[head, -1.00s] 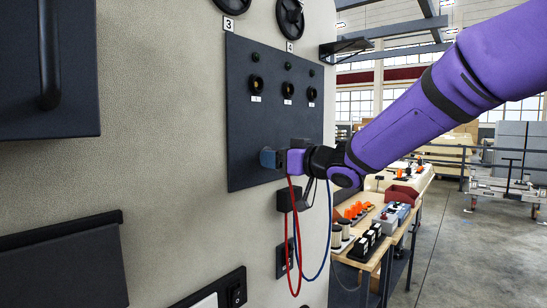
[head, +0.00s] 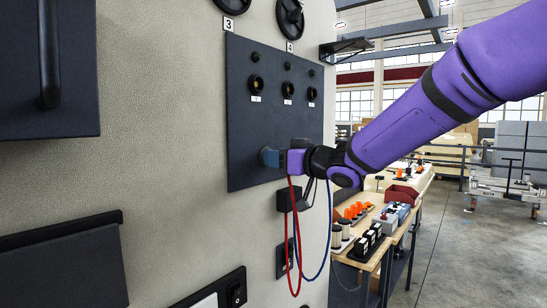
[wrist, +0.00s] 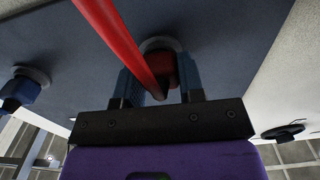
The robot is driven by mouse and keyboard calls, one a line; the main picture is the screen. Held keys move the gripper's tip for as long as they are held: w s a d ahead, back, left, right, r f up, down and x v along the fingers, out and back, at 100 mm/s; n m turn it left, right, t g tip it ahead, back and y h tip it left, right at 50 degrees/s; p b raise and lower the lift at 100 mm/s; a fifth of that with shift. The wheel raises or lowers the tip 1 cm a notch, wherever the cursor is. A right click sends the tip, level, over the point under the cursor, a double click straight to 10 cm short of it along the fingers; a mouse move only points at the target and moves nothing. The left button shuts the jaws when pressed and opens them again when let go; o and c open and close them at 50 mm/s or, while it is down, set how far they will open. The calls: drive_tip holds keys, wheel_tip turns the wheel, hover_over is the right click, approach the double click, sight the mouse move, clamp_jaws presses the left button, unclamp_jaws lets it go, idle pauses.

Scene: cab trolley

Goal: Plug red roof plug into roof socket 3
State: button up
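The red plug (wrist: 167,68) is between the blue fingers of my gripper (wrist: 160,88) in the wrist view. Its red cable crosses in front. A round grey collar (wrist: 158,44) on the panel is right at the plug's far end; I cannot tell how deep the plug sits. In the head view my gripper (head: 278,159) is at the lower part of the dark panel (head: 245,120), and the red cable (head: 291,225) hangs below. Higher on the panel are three dark round fittings (head: 256,83) (head: 288,90) (head: 311,94) with labels too small to read.
A blue plug (wrist: 20,92) sits at another grey collar to the left in the wrist view. A blue cable (head: 327,245) hangs beside the red one. Handwheels (head: 289,17) are above the panel. A workbench (head: 365,238) with parts stands to the right.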

clamp_jaws()
drive_tip(key=shift+v, duration=3)
